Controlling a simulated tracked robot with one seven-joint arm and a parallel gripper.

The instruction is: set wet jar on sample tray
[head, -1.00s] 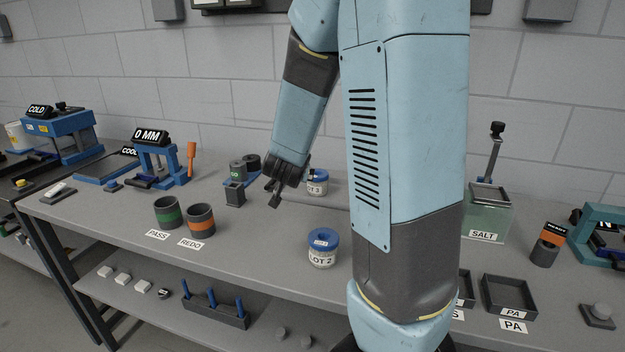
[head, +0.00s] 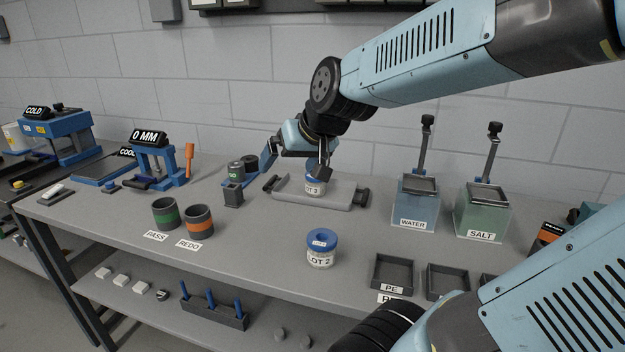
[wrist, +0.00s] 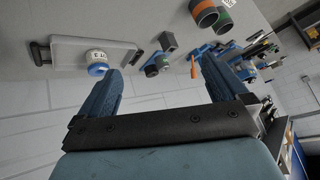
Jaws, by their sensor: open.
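Two white jars with blue lids are in view; I cannot tell which is wet. The LOT 3 jar (head: 315,188) stands upright on the grey tray with dark end handles (head: 340,198), near its left end. The LOT 2 jar (head: 321,258) stands on the bench in front of the tray. My gripper (head: 297,163) is open and empty above the tray's left end, partly in front of the LOT 3 jar. In the wrist view, the LOT 3 jar (wrist: 96,56) and tray (wrist: 70,49) show beyond one finger of my gripper (wrist: 160,82).
The WATER tank (head: 415,211) and SALT tank (head: 482,220) stand right of the tray. Small dark bins (head: 392,272) lie along the front right. The PASS cup (head: 164,213) and REDO cup (head: 198,222) stand left. Bench around LOT 2 is clear.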

